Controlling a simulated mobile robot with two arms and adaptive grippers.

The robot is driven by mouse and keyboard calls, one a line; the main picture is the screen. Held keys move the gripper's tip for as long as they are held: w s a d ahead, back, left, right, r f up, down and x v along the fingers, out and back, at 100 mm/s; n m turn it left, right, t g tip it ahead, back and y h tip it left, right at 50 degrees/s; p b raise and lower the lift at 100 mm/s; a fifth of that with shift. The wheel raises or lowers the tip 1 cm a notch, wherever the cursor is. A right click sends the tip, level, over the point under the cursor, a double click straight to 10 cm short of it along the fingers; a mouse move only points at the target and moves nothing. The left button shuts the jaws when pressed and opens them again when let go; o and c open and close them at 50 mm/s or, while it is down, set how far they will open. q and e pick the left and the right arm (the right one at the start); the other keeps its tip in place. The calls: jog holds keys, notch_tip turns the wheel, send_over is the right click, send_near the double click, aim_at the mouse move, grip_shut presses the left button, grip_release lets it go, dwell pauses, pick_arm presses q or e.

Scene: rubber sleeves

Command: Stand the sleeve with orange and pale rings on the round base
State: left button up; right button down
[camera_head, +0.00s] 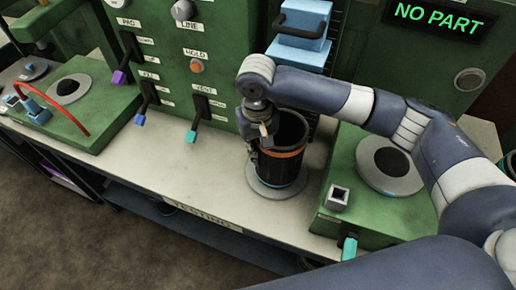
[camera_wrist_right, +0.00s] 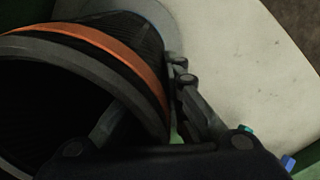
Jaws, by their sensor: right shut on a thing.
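The black, ribbed, open-topped sleeve (camera_head: 284,166) has an orange ring just below its rim; I cannot clearly make out a pale ring. It looks upright over the round grey base (camera_head: 263,196) on the bench. I cannot tell whether its lower edge touches the base. My right gripper (camera_head: 262,142) is shut on the left side of the sleeve's rim. In the right wrist view the sleeve (camera_wrist_right: 115,50) fills the left side, with one finger inside the wall and one outside. My left gripper is not in view.
A green box with a grey disc (camera_head: 372,182) and a small square socket (camera_head: 337,197) stands close on the right. A green panel with levers (camera_head: 192,134) stands behind. The pale bench top (camera_head: 190,165) is clear left of the sleeve. A sign reads NO PART (camera_head: 440,17).

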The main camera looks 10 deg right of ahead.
jog(key=shift+f, duration=0.1)
jog(key=c, duration=1.7)
grip_release()
jog(key=shift+f, duration=0.15)
notch_tip(320, 180, up, 12)
jog(key=shift+a+r+b, duration=0.15)
jog(key=shift+b, duration=1.1)
